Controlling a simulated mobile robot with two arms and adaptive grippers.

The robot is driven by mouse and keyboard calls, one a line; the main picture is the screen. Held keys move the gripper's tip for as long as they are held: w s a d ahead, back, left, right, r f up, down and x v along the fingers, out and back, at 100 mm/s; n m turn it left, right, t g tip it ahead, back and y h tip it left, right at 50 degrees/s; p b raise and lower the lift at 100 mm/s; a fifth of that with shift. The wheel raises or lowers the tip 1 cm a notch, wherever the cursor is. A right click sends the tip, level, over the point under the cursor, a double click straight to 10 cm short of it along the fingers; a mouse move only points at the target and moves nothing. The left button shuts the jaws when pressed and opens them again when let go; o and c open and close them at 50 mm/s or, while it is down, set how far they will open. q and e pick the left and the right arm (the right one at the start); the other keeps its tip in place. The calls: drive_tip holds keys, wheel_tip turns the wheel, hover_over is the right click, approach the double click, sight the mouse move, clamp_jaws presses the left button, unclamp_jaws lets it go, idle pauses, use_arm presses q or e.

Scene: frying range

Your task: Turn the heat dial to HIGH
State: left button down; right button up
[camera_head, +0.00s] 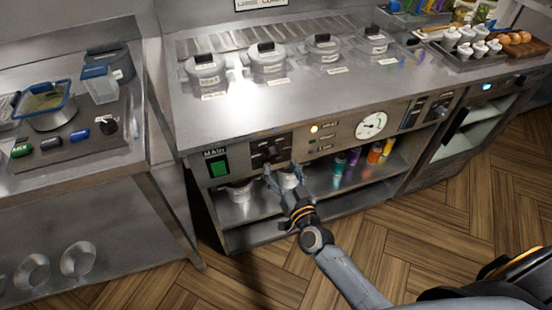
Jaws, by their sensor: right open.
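The range's front panel has a dark knob on a black plate (270,150), between the green MAIN switch (217,166) and small indicator lights. It looks like the heat dial, but its markings and setting are too small to read. Another dark knob (441,108) is at the panel's right end. My right gripper (283,172) is open, with its fingers up, just below and in front of the black plate. From this view I cannot tell whether a fingertip touches the knob. My left gripper is out of view.
Several lidded pots (267,62) stand on the steel top. A white round gauge (371,125) is right of the lights. Under the panel, an open shelf (315,200) holds bowls and coloured bottles. A side table (75,150) stands left. The wooden floor in front is clear.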

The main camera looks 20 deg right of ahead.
sight(276, 159)
drive_tip(key=shift+w+a, duration=0.15)
drive_tip(key=shift+w, duration=1.95)
drive_tip(key=shift+c, duration=0.4)
drive_tip(key=c, duration=1.1)
drive_tip(key=shift+o, duration=0.2)
